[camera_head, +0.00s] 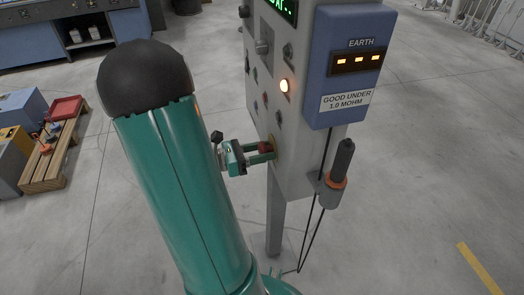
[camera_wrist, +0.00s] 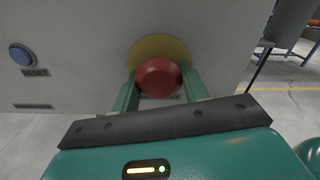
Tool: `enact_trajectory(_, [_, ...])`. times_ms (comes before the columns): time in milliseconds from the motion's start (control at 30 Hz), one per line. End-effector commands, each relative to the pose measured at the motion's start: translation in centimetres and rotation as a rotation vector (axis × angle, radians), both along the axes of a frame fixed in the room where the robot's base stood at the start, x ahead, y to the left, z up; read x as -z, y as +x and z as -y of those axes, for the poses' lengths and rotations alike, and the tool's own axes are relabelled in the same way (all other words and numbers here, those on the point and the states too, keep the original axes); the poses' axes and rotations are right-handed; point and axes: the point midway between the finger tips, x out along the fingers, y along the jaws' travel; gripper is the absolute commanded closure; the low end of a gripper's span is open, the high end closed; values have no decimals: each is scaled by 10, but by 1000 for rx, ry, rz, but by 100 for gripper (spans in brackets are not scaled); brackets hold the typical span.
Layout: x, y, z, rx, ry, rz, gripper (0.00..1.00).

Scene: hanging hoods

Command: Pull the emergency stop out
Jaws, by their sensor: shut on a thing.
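The emergency stop is a red round button (camera_wrist: 158,77) on a yellow disc (camera_wrist: 150,50), on the grey panel face in the wrist view. My gripper (camera_wrist: 160,88) is shut on it, with one green finger on each side of the red head. In the head view my gripper (camera_head: 262,152) reaches from the left to the lower part of the grey control box (camera_head: 297,160), and the red button (camera_head: 265,148) shows between its fingers. How far the button stands out from the panel is hard to tell.
A blue RESET button (camera_wrist: 21,54) sits left of the stop. A blue EARTH meter box (camera_head: 345,70) and a black-handled probe in a holder (camera_head: 331,190) with hanging cables are on the right. A wooden pallet (camera_head: 52,165) stands far left.

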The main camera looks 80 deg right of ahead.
Motion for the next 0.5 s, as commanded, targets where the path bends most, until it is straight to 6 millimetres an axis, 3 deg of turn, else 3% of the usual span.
enact_trajectory(500, [0,11,-7,-1,0,0,97])
